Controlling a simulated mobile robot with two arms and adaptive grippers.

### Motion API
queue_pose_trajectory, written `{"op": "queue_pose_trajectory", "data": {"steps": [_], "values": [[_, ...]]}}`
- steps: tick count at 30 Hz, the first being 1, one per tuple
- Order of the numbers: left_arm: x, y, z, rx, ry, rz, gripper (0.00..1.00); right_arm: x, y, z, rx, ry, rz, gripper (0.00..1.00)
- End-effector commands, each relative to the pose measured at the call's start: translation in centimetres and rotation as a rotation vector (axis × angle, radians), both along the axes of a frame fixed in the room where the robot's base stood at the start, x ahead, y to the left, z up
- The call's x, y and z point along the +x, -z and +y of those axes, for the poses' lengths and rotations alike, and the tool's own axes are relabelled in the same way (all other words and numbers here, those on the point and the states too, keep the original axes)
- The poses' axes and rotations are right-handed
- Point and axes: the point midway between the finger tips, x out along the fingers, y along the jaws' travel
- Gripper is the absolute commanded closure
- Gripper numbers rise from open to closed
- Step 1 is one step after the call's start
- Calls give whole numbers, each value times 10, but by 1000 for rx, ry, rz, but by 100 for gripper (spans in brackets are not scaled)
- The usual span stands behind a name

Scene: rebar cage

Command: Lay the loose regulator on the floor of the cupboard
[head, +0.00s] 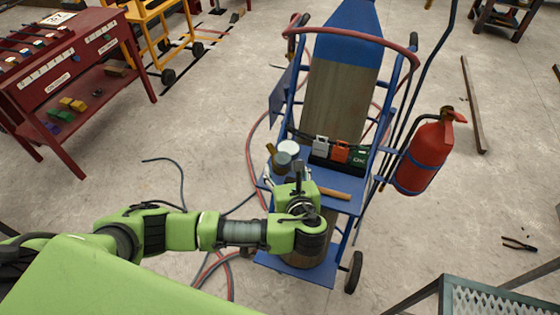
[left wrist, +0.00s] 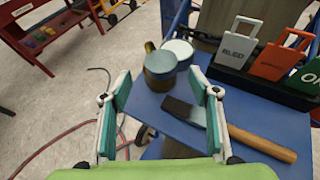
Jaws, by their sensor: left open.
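The loose regulator (head: 284,157), a brass body with two round gauges, is on the blue trolley's shelf. In the left wrist view the regulator (left wrist: 160,64) is just beyond my fingertips, roughly between their lines. My left gripper (head: 283,178) is over the near part of the shelf, fingers pointing toward the regulator. In the left wrist view the left gripper (left wrist: 160,85) is open with nothing between its pads. I cannot tell whether a finger touches the regulator. My right gripper is out of view. I cannot make out a cupboard in either view.
A hammer (left wrist: 230,130) lies on the shelf (left wrist: 280,115), close to my right-hand finger. A rack of tags (head: 340,152) stands behind it. The trolley carries a tall cylinder (head: 340,90) and a red extinguisher (head: 425,155). Hoses lie on the floor. A red bench (head: 75,80) stands left.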

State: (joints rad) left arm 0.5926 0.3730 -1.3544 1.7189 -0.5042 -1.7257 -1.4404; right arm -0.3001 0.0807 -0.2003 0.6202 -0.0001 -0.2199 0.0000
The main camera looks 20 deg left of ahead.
Motion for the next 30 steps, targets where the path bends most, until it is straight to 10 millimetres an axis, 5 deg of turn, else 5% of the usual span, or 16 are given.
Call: {"op": "queue_pose_trajectory", "data": {"steps": [9, 17, 18, 24, 30], "values": [[34, 19, 20, 2, 0, 0, 44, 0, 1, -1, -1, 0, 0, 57], [38, 21, 21, 1, 0, 0, 44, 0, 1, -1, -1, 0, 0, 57], [38, 21, 21, 1, 0, 0, 47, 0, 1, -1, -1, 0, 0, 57], [37, 21, 21, 1, 0, 0, 99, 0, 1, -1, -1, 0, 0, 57], [39, 17, 21, 1, 0, -6, 100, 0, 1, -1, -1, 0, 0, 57]]}}
